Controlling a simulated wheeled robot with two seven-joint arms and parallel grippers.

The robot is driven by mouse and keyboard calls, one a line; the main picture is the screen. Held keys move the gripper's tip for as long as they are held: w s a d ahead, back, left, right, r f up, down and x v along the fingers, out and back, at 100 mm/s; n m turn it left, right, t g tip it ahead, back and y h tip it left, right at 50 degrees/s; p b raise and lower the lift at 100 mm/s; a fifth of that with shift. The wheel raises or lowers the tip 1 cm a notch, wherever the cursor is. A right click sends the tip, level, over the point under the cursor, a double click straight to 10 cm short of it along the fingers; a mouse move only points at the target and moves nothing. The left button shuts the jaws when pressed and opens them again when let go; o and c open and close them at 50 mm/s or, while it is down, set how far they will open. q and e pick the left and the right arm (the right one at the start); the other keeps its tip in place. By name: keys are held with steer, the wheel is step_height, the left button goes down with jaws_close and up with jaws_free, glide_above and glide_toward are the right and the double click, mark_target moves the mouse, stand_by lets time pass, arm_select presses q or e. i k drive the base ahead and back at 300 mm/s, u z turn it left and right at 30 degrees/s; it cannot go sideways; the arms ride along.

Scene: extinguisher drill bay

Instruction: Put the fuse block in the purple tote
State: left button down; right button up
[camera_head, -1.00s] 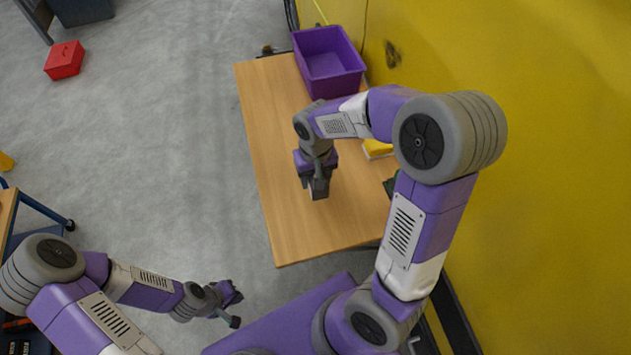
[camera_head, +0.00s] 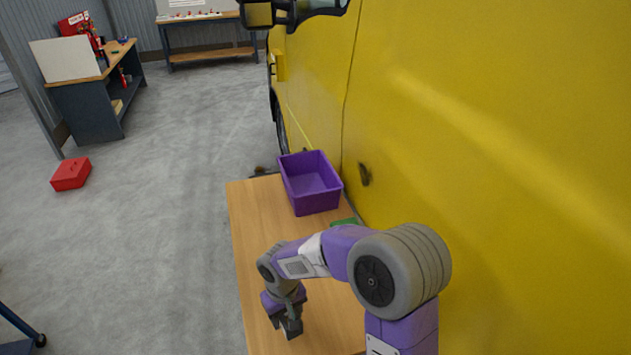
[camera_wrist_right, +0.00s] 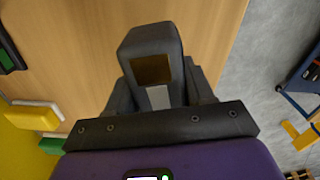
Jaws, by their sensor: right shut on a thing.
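The purple tote (camera_head: 318,204) stands upright at the far end of the wooden table, and its visible inside is empty. My right gripper (camera_head: 287,328) points down over the nearer part of the table, well short of the tote. In the right wrist view its dark fingers (camera_wrist_right: 156,85) are shut on a small light grey piece (camera_wrist_right: 158,97), which I take to be the fuse block. The fingers hide most of it. My left gripper is not in view.
The wooden table (camera_head: 250,225) is clear along its left side. A green item (camera_head: 345,222) lies near the tote. A yellow and white item (camera_wrist_right: 35,117) shows in the wrist view. A yellow vehicle side (camera_head: 480,150) borders the table's right. A red box (camera_head: 71,174) is on the floor.

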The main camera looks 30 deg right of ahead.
mark_target(308, 182)
steer(key=k, duration=0.75)
steer(key=u, duration=0.6)
steer(key=i, duration=3.65)
steer(key=z, duration=2.8)
steer(key=i, duration=0.2)
steer(key=z, duration=0.2)
